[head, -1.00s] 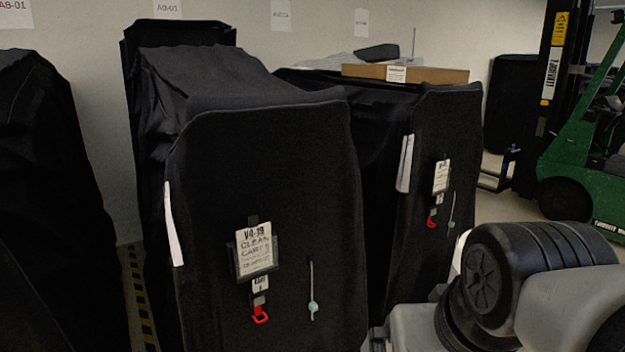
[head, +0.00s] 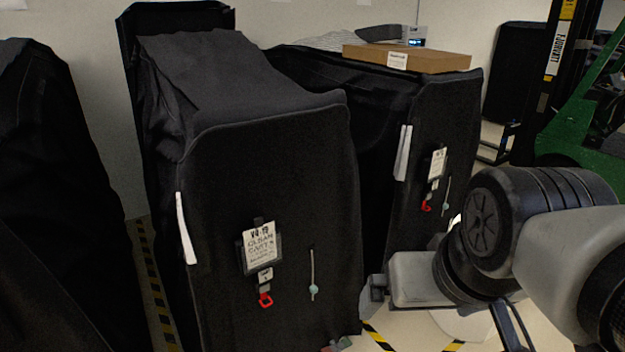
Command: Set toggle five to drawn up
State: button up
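Two black covered carts each carry a hanging cord with a small pale teal toggle. On the nearer cart (head: 300,170) the toggle (head: 313,289) sits near the low end of its cord, right of a white card and a red clip. On the farther cart (head: 455,125) the toggle (head: 444,210) also sits low on its cord. The small tags are too blurred to read, so I cannot tell which toggle is five. My arm shows at the right, in front of the farther cart's lower right side.
A cardboard box (head: 405,58) lies on top of the farther cart. Another black covered cart (head: 55,190) stands at the left. A green forklift (head: 585,130) is at the right. Yellow-black floor tape (head: 378,335) shows by the nearer cart. A small unclear object (head: 337,344) is at the bottom edge.

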aim_at(314, 288)
jog(key=u, duration=0.1)
jog(key=i+j, duration=0.4)
jog(key=k, duration=0.1)
jog(key=i, duration=0.6)
jog(key=j+z, duration=0.2)
